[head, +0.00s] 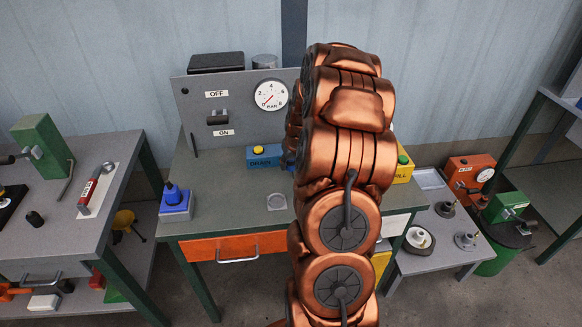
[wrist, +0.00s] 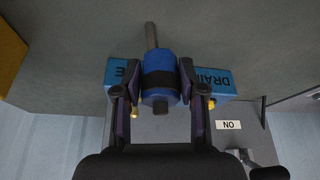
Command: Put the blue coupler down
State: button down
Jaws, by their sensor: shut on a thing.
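The blue coupler (wrist: 160,66) is a blue cylinder with a black band and a grey rod at its far end. It shows in the wrist view, between the two fingers of my gripper (wrist: 156,84). The fingers are shut on its sides. Behind it is the blue DRAIN box (wrist: 212,82), which also shows in the head view (head: 262,157) at the back of the green-grey bench (head: 225,215). In the head view my copper arm hides the gripper and the coupler. I cannot tell how high the coupler is above the bench.
A pale pad with a round mark (head: 277,202) lies on the bench. A blue block with a blue knob (head: 175,204) stands at its left. A grey panel with a gauge (head: 270,95) rises behind. A yellow box (head: 404,167) is at the right.

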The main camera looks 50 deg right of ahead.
aim_at(292, 165)
jog(key=shift+w+d+f, duration=0.1)
jog(key=shift+w+d, duration=0.1)
jog(key=shift+f+p, duration=0.85)
jog(key=shift+f, duration=0.85)
jog(key=shift+f, duration=0.1)
jog(key=c, duration=0.7)
grip_release()
jog(key=shift+s+r, duration=0.1)
jog(key=shift+r, duration=0.4)
jog(key=shift+b+v, duration=1.6)
jog(key=shift+v, duration=4)
